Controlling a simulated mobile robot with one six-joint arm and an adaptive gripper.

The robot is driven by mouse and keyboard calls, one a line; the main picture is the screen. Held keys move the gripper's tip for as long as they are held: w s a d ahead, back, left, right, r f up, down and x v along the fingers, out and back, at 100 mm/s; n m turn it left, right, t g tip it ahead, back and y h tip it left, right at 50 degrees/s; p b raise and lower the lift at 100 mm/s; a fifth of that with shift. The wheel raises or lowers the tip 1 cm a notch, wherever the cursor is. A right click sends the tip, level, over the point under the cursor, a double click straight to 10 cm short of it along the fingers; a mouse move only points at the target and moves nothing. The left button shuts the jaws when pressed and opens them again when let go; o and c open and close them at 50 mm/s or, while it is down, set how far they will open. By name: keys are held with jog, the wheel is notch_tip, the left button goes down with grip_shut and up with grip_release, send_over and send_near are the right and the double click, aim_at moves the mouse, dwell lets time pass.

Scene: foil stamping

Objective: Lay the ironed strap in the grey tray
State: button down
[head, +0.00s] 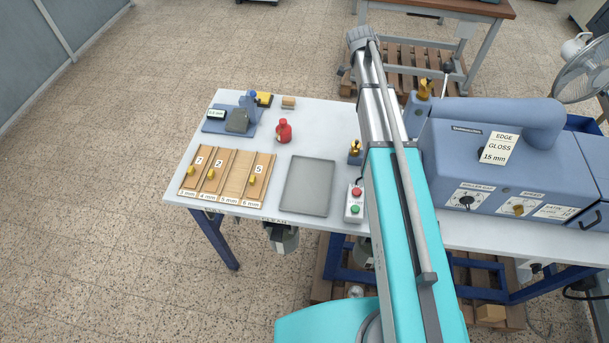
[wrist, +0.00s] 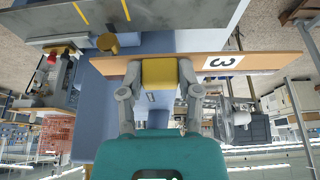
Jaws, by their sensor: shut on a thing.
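My gripper (wrist: 159,80) is shut on the yellow knob (wrist: 159,72) of a wooden board (wrist: 272,61) marked 3, in the wrist view. The board lies crosswise beyond the fingers. In the head view my arm hides the gripper and the board. The grey tray (head: 308,188) lies flat on the white table in the head view, left of my arm, and looks empty. I cannot make out a strap in either view.
Wooden boards marked 1, 2 and 5 with yellow knobs lie in a rack (head: 226,201) at left. A red bottle (head: 283,131) and a blue device (head: 233,115) stand behind. A button box (head: 354,203) sits right of the tray. A large blue machine (head: 490,165) stands at right.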

notch_tip(320, 180, down, 11)
jog(key=b, duration=0.9)
jog(key=shift+r, duration=0.15)
jog(key=shift+s, duration=0.1)
